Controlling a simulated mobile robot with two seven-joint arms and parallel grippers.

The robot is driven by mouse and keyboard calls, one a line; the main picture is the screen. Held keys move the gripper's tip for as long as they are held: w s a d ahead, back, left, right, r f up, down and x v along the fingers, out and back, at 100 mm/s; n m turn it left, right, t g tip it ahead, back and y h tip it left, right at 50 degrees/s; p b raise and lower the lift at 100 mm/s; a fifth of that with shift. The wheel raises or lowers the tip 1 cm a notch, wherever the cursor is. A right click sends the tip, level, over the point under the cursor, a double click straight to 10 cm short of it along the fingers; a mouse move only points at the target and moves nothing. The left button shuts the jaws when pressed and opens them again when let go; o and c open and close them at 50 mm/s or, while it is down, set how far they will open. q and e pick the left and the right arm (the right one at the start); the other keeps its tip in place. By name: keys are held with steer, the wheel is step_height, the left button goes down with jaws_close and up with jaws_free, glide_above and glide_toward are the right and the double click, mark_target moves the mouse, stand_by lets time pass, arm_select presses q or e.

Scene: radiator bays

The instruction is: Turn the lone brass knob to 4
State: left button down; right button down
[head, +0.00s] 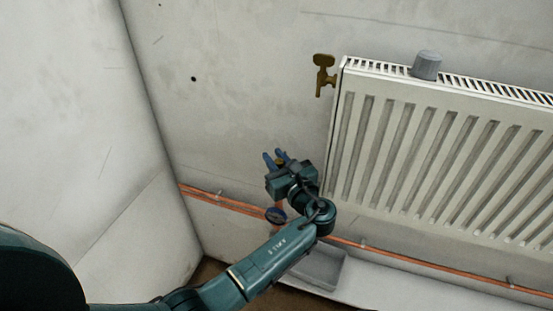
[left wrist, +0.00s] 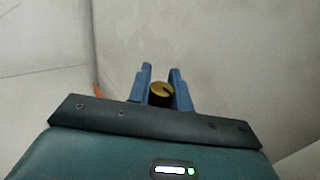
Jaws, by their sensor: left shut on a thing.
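The brass knob (left wrist: 160,90) shows in the left wrist view as a small round yellow-brown cap with a dark mark running toward its right edge. My left gripper (left wrist: 160,80) has one blue finger on each side of it and is shut on it. In the head view my left gripper (head: 276,158) is in front of the wall, left of the radiator's lower left side; the knob is mostly hidden there by the fingers. No numbers can be read around the knob. My right gripper is not in view.
A white radiator (head: 430,150) fills the right, with a grey cylinder (head: 426,66) on top. A brass fitting (head: 322,75) sticks out by its upper left corner. Copper pipes (head: 420,266) run low along the wall. A grey tray (head: 325,268) lies below. A wall corner is left.

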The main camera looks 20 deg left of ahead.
arm_select(q)
steer(key=shift+g, duration=0.3)
steer(key=c, duration=1.3)
jaws_free()
step_height(320, 180, up, 10)
steer(key=shift+p, duration=0.7)
